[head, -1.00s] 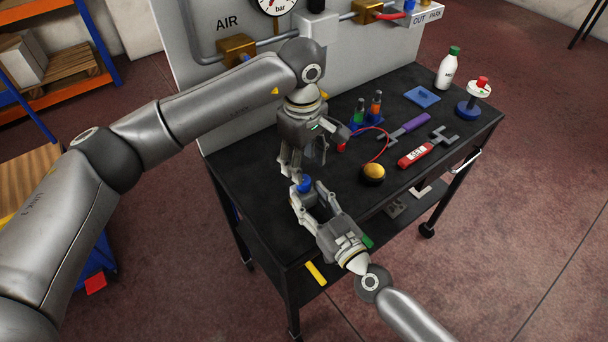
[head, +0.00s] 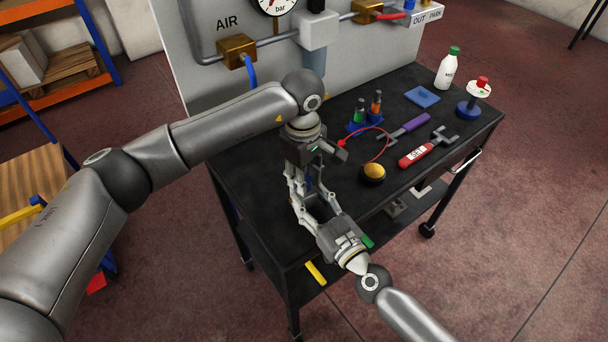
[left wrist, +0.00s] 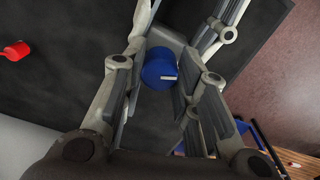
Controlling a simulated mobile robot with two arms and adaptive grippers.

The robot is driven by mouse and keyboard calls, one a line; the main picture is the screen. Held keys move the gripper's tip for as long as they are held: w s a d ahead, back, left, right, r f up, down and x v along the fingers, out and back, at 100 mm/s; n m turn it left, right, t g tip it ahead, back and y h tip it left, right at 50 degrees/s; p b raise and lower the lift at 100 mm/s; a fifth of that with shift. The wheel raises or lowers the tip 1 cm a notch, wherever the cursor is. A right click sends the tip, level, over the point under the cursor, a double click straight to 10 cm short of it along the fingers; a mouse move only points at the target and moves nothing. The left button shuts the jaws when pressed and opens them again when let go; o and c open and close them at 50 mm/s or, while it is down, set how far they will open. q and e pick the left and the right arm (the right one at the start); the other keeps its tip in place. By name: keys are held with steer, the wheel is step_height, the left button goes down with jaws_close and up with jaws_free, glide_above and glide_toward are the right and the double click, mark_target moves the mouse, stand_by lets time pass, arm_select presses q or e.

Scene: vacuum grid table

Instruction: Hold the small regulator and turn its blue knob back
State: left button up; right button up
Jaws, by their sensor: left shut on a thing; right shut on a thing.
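The small regulator's blue knob (left wrist: 157,66) shows in the left wrist view between my left gripper's fingers (left wrist: 155,90). A short white mark is on the knob. In the head view only a sliver of blue shows between the fingers. My left gripper (head: 306,184) points down from above and is shut on the knob. My right gripper (head: 304,204) comes from the front right and is shut on the regulator below the knob. The regulator's body is mostly hidden by the fingers of both grippers.
On the black table (head: 252,215) to the right lie a purple-handled tool (head: 410,124), a red-handled tool (head: 418,155), a yellow-topped button (head: 373,171) and a blue pad (head: 422,96). A white bottle (head: 449,70) stands at the back. The panel (head: 185,75) rises behind.

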arm_select(q)
steer(key=shift+c, duration=0.8)
steer(key=shift+n, duration=0.8)
steer(key=o, duration=1.1)
steer(key=shift+c, duration=0.2)
step_height(320, 180, up, 12)
steer(key=shift+s, duration=0.1)
